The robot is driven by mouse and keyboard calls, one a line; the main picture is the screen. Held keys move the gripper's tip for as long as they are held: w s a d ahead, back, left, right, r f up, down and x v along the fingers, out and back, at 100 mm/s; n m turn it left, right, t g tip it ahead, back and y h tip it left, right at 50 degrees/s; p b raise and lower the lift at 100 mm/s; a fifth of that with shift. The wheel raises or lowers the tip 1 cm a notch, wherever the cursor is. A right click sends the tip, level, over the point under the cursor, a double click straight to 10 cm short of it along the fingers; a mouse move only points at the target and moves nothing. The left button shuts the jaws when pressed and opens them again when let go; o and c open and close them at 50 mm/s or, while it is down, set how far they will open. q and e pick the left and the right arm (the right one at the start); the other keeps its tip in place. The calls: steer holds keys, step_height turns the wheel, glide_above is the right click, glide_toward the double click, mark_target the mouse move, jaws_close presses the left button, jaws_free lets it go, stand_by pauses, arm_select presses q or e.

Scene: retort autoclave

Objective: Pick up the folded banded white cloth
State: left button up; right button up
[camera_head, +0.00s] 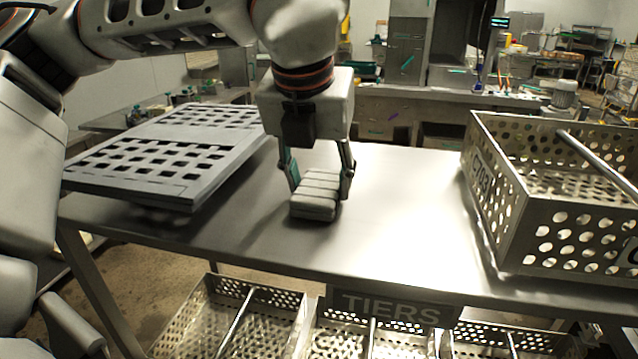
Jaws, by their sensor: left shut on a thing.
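The folded white cloth (316,197) with dark bands across it is on the steel table (405,215), near the middle of the view. My left gripper (318,180) points down over it from above. Its two fingers are on either side of the cloth and shut on it. The cloth looks to be at or very near the table surface; whether it touches the table I cannot tell. My right gripper is not in view.
A grey slotted panel (150,170) lies on the table's left. A perforated metal crate (490,195) with a bar stands on the right. Perforated baskets (225,325) sit below, behind a "TIERS" sign (395,308). The table between cloth and crate is clear.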

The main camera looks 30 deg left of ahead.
mark_target(319, 186)
arm_select(q)
step_height(319, 186, up, 20)
steer(key=p, duration=0.1)
steer(key=shift+p, duration=0.35)
steer(key=shift+o, duration=0.2)
steer(key=shift+f, duration=0.2)
